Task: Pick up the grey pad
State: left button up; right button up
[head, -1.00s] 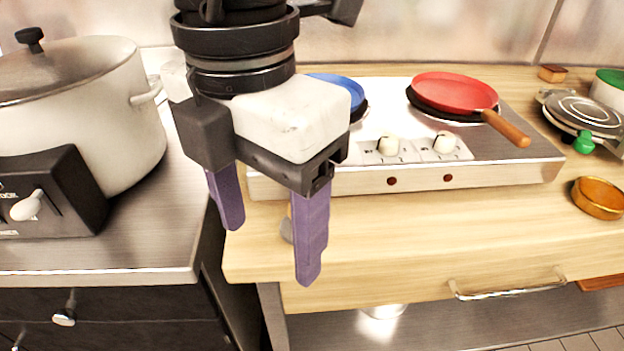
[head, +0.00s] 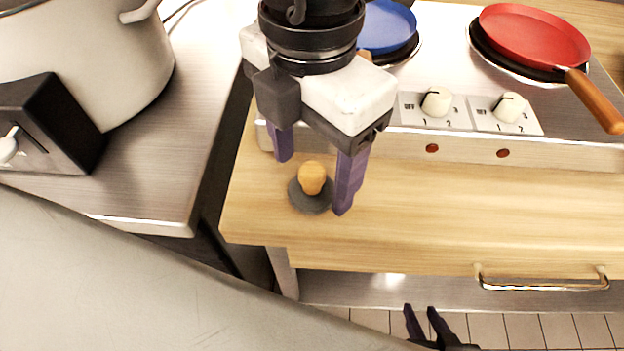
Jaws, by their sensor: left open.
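The grey pad (head: 311,202) is a dark round disc with an orange-tan knob on top. It lies flat on the wooden counter near its front left corner, in the head view. My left gripper (head: 312,187) is open, its purple fingers pointing down. One finger is behind and left of the knob, the other to its right. I cannot tell whether either finger touches the pad. My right gripper (head: 423,311) shows at the bottom edge, low in front of the counter, with its dark fingers apart and nothing between them.
A stove with knobs (head: 436,102) stands behind the pad, carrying a blue pan (head: 385,26) and a red pan (head: 533,36). A large pot (head: 95,55) and a black control box (head: 62,128) are at left. The wooden counter (head: 470,215) is clear to the right.

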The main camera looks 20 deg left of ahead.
aim_at(312, 170)
pick_arm(q)
notch_tip(312, 170, down, 2)
jog(key=shift+f, duration=0.2)
jog(key=c, duration=1.2)
jog(key=shift+o, duration=0.2)
jog(key=shift+r, duration=0.1)
notch_tip(312, 170, up, 10)
jog(key=o, duration=0.4)
jog(key=shift+c, duration=1.4)
